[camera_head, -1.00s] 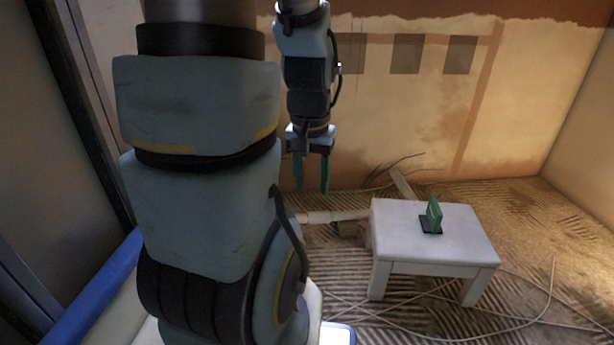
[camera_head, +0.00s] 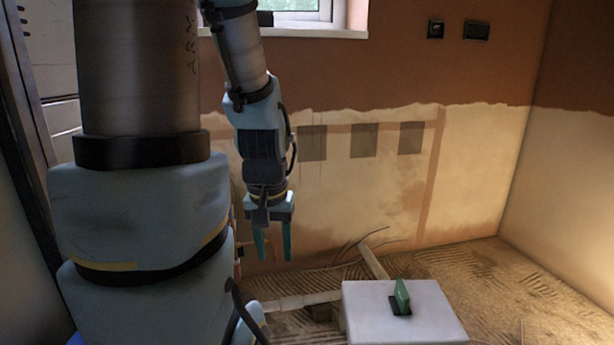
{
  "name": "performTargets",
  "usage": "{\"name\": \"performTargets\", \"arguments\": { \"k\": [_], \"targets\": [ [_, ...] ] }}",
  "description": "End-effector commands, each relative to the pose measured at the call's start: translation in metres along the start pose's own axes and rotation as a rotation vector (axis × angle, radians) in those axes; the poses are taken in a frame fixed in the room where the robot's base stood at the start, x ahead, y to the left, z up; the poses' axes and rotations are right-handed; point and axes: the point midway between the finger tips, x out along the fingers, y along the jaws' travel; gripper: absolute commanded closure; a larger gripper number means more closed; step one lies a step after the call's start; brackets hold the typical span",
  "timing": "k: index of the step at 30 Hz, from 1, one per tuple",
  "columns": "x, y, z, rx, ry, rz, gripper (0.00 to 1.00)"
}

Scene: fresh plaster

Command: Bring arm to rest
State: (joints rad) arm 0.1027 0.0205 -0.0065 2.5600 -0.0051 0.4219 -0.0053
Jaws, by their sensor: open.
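My gripper (camera_head: 273,244) hangs pointing down in the head view, left of the middle. Its two teal fingers are apart with nothing between them. It is in the air, up and to the left of a small white table in the picture. My large upper arm links fill the left side of the view and hide what is behind them.
The white table (camera_head: 430,325) stands at the lower right, its legs out of frame. A green-handled tool with a dark base (camera_head: 401,297) sits on it. Wooden boards (camera_head: 373,262) and loose cables lie on the rough floor. A half-plastered wall (camera_head: 470,150) with a window stands behind.

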Motion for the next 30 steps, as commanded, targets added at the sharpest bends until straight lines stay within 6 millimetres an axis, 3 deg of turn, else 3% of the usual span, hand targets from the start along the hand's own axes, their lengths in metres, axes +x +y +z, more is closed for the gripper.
{"name": "performTargets", "arguments": {
  "k": [1,21,25,30],
  "targets": [
    [-0.034,0.0,-0.005,0.0,0.0,0.0,0.51],
    [-0.239,0.001,-0.034,0.0,0.0,0.0,0.51],
    [-0.275,0.001,-0.038,0.0,0.0,0.0,0.51],
    [-0.294,0.001,-0.041,0.0,0.0,0.0,0.51]
  ]
}}
